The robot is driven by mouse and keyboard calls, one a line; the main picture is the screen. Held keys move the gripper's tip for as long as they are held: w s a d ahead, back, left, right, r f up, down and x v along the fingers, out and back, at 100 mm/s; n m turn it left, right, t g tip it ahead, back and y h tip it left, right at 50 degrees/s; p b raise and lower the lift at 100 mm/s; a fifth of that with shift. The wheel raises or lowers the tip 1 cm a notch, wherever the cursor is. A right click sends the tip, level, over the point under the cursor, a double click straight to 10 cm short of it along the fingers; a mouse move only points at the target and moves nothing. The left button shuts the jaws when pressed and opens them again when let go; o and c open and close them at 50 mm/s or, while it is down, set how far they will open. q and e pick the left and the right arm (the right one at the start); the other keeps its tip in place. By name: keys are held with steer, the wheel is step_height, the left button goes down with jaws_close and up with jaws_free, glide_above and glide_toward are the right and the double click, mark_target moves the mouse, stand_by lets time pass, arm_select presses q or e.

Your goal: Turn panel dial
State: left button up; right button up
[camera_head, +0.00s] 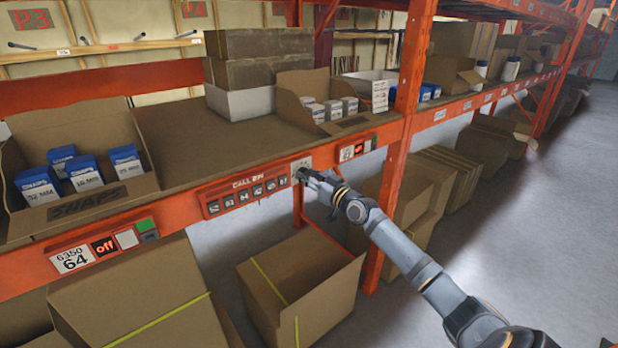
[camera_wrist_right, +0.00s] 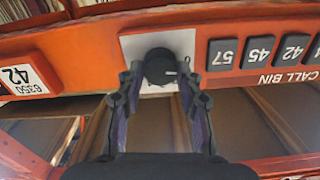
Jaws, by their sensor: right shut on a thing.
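The black round dial (camera_wrist_right: 159,66) sits on a white plate (camera_wrist_right: 182,42) at the end of the orange call-bin panel. Its short pale mark points right in the right wrist view. My right gripper (camera_head: 306,175) reaches the panel's right end in the head view. In the right wrist view its two fingers (camera_wrist_right: 159,82) stand on either side of the dial and are shut on it. In the head view the white plate (camera_head: 302,162) shows beside the gripper, but the dial is mostly hidden. My left gripper is not in view.
A row of dark numbered buttons (camera_head: 243,195) lies left of the dial. An open carton (camera_head: 315,97) with small boxes stands on the shelf above. An orange upright (camera_head: 408,65) rises to the right, and an open box (camera_head: 297,283) stands below.

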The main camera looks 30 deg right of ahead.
steer(key=m, duration=0.5)
steer(key=shift+d, duration=0.1)
steer(key=m+p, duration=0.1)
steer(key=m, duration=0.4)
steer(key=shift+m, duration=0.3)
stand_by(0.3)
steer(key=o, duration=1.1)
steer(key=shift+f, duration=0.1)
steer(key=shift+o, duration=0.2)
